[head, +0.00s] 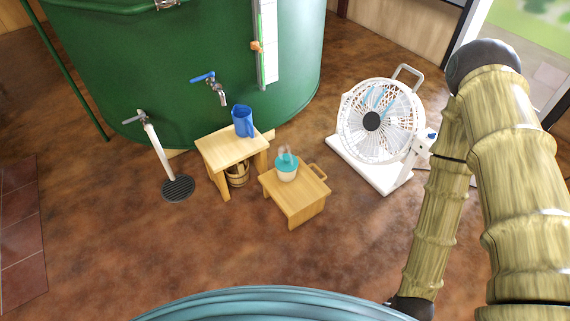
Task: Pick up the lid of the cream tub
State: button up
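The cream tub (287,175) is a small pale pot standing upright on a low wooden stool (300,206) near the middle of the head view. Its teal lid (286,161) sits on top, with a pale upright piece rising from it; its exact shape is too small to tell. My arm runs down the right side of the view, well apart from the tub. Its far end drops to the bottom edge, and my gripper is not visible there.
A blue jug (242,121) stands on a taller wooden stool (225,151) beside the tub's stool, with a wooden bucket (238,174) below. A green tank (180,70) with taps stands behind. A white fan (378,121) is at right. Brown floor in front is clear.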

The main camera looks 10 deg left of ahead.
aim_at(284, 166)
jog(key=u, duration=0.55)
jog(key=i, duration=0.35)
jog(key=u, duration=0.8)
